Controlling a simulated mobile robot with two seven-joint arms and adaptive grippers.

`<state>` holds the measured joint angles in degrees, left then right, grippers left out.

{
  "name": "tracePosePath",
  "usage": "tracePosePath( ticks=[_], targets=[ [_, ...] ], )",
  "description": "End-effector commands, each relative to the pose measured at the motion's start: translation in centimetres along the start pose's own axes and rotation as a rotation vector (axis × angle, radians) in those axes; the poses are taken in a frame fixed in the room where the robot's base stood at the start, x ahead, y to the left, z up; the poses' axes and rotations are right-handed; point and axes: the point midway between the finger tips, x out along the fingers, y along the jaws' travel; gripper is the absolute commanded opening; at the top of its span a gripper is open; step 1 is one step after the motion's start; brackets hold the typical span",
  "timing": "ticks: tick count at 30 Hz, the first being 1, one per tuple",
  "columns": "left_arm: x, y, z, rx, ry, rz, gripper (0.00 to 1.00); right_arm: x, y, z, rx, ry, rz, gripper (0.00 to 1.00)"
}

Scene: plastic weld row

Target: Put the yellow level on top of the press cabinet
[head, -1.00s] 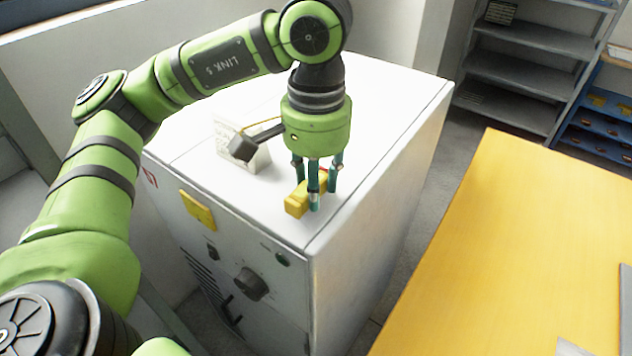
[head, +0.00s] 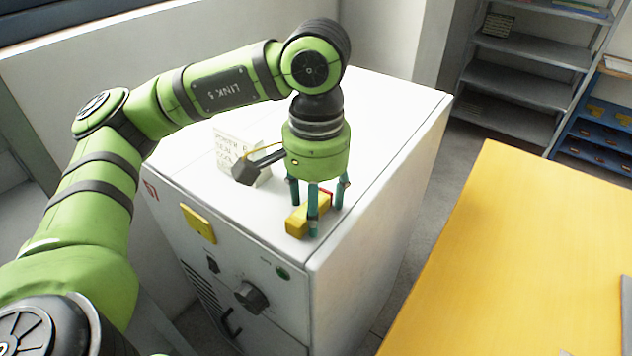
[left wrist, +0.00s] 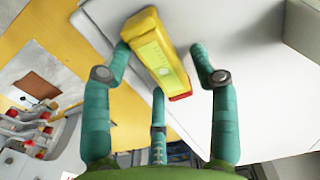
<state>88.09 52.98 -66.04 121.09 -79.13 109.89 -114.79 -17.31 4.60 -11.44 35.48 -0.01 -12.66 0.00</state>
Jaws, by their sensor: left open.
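The yellow level (head: 297,222), a small yellow block with a red end, lies on the white top of the press cabinet (head: 392,150), near its front edge. My left gripper (head: 317,212) points down over it, its teal fingers spread around the level. In the left wrist view the level (left wrist: 158,55) lies between the open fingers of the gripper (left wrist: 159,62), with its red end toward the palm. I cannot tell whether any finger touches it. My right gripper is in neither view.
A white printed card (head: 232,150) stands on the cabinet top behind the gripper. The cabinet front has a yellow plate (head: 198,223) and a black knob (head: 251,297). A yellow table (head: 530,250) is at the right, and grey shelves (head: 520,90) stand behind.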

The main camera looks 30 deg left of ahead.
Motion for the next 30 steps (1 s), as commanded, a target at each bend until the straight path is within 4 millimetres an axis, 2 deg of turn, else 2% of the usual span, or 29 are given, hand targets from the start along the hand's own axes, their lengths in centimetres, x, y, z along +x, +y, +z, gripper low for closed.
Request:
tracePosePath(
  ticks=[1,6,12,18,24,30],
  targets=[
    [-0.5,0.0,0.0,0.000,0.002,0.000,0.60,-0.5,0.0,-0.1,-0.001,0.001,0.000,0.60],
    [-3.2,0.1,-0.1,0.002,0.007,0.002,0.60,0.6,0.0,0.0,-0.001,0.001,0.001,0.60],
    [-7.7,0.0,-0.1,-0.001,0.007,-0.002,0.60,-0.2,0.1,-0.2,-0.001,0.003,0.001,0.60],
    [-10.8,0.0,-0.1,0.000,0.005,-0.002,0.60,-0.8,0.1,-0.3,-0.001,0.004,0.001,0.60],
    [-12.1,0.0,0.0,0.000,0.001,-0.001,0.60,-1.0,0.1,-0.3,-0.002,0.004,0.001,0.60],
    [-12.2,0.0,0.0,0.001,0.000,0.000,0.60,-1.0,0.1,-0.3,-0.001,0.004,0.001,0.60]
  ],
)
